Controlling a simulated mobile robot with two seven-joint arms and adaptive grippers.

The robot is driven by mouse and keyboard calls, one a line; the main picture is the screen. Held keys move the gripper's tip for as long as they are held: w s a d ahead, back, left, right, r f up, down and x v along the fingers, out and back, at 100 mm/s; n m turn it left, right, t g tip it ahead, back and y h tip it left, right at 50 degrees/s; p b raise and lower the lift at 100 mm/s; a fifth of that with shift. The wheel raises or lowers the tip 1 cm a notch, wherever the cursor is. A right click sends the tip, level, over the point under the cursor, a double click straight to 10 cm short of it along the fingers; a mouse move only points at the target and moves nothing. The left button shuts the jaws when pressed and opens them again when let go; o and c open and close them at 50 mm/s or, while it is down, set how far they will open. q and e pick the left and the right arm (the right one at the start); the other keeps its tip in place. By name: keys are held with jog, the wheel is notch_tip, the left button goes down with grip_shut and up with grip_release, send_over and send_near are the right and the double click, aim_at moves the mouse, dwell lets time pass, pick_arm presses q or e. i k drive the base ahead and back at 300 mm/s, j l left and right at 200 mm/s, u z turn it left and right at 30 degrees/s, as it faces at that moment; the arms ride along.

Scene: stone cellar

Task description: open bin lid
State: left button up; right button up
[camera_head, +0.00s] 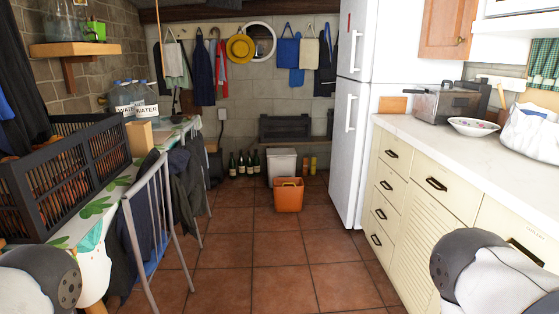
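An orange bin (288,197) stands on the tiled floor ahead, near the middle of the view. A white bin-like container (282,161) stands just behind it, partly hidden by it. It is too small to tell for sure which of them has a lid, or whether a lid is open or closed. Parts of my two arms show at the lower left and lower right corners, far from both containers. Neither of my grippers is in view.
A chair (150,235) with dark clothes and a table holding a black crate (75,165) line the left. Cream drawers (392,190) and a white fridge (347,110) line the right. Several bottles (246,163) stand left of the white container. The tiled floor (265,255) between is clear.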

aim_at(270, 153)
jog(key=i+z, duration=0.1)
jog(key=i, duration=1.65)
jog(key=i+z, duration=0.1)
jog(key=i, duration=0.5)
jog(key=i+j+z, duration=0.1)
jog(key=i, duration=0.5)
jog(key=i+j, duration=0.2)
jog(key=i, duration=0.4)
jog(key=i+j+z, duration=0.15)
jog(key=i, duration=0.45)
jog(key=i+j+z, duration=0.4)
jog(key=i, duration=0.35)
jog(key=i+j+z, duration=0.4)
jog(key=i+j, duration=0.3)
